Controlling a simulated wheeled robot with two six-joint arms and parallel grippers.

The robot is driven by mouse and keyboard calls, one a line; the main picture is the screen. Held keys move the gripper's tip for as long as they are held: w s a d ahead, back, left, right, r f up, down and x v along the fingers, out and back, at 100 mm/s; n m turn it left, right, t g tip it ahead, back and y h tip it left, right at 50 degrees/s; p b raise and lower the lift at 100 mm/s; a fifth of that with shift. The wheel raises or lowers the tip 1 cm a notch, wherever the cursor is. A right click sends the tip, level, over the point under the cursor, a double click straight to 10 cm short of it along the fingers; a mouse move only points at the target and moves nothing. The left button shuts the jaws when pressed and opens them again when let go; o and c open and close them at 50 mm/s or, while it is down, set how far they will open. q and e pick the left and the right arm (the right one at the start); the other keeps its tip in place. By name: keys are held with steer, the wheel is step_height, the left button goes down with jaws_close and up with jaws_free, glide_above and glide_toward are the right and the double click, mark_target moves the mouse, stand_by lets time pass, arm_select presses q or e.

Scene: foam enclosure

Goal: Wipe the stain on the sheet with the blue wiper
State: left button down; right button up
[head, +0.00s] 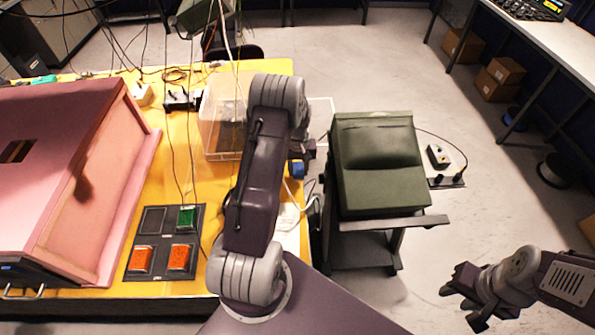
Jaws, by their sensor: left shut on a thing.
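My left gripper (308,154) is over the right side of the yellow table, partly hidden behind my own arm. It is shut on a small blue object, which looks like the blue wiper (298,170). A white sheet-like surface (291,238) lies near the table's right edge, partly covered by my arm and a white cable. I cannot make out a stain on it. My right gripper (460,305) is at the lower right over the floor, empty, with its fingers apart.
A pink foam enclosure (130,200) with a dark mark on its wall fills the table's left. A dark tray (163,273) holds green and orange blocks. A clear bin (210,140) stands behind my arm. A green-cushioned stand (385,190) is right of the table.

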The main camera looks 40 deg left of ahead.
arm_select(q)
steer(key=r, duration=0.1)
steer(key=r+p, duration=0.1)
steer(key=r, duration=0.1)
steer(key=shift+s+a+p, duration=0.3)
steer(key=shift+p, duration=0.1)
steer(key=shift+w+d+r+p, duration=0.1)
steer(key=shift+w+r+p, duration=0.05)
steer(key=shift+r+p, duration=0.3)
steer(key=shift+w+d+r+p, duration=0.1)
steer(key=shift+r+p, duration=0.25)
steer(key=shift+r, duration=0.3)
steer(key=shift+s+a, duration=0.15)
